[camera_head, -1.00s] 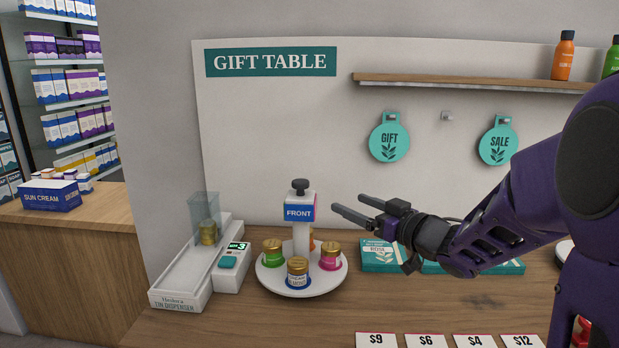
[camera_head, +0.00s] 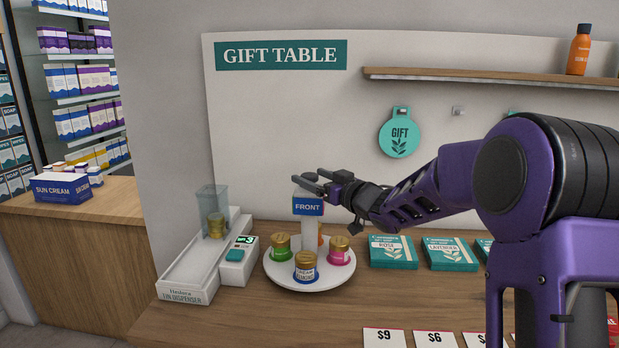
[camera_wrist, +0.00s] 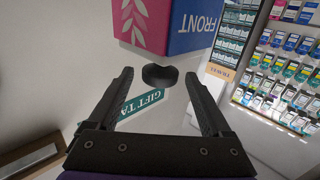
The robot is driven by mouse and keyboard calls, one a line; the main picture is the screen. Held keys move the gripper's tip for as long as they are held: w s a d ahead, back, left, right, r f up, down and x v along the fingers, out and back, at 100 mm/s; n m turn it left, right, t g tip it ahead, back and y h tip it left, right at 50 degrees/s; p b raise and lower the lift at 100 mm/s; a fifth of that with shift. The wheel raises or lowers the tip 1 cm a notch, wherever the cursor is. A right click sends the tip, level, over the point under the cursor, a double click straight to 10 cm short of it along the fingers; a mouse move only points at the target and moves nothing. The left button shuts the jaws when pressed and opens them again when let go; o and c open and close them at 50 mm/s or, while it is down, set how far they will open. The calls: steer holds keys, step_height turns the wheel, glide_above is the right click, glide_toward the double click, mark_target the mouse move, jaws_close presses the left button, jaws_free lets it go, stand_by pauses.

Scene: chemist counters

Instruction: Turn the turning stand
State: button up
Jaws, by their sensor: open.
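The turning stand is a round white tray (camera_head: 275,278) with a central post, topped by a block (camera_head: 308,207) whose blue FRONT face is toward the head camera. Several small gold-lidded jars stand on the tray, including a green one (camera_head: 281,248), a blue one (camera_head: 306,267) and a pink one (camera_head: 340,251). My gripper (camera_head: 312,179) is at the top of the stand, at the height of its dark knob. In the wrist view the dark knob (camera_wrist: 160,76) sits between the open, spread fingers (camera_wrist: 165,95), with the block's pink and blue faces beyond. Contact with the knob cannot be told.
A white tin dispenser (camera_head: 190,275) stands left of the stand. Flat teal boxes (camera_head: 393,252) lie to the right, with price cards (camera_head: 384,338) at the front.

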steer(key=shift+x, duration=0.85)
steer(key=shift+d, duration=0.1)
jaws_close()
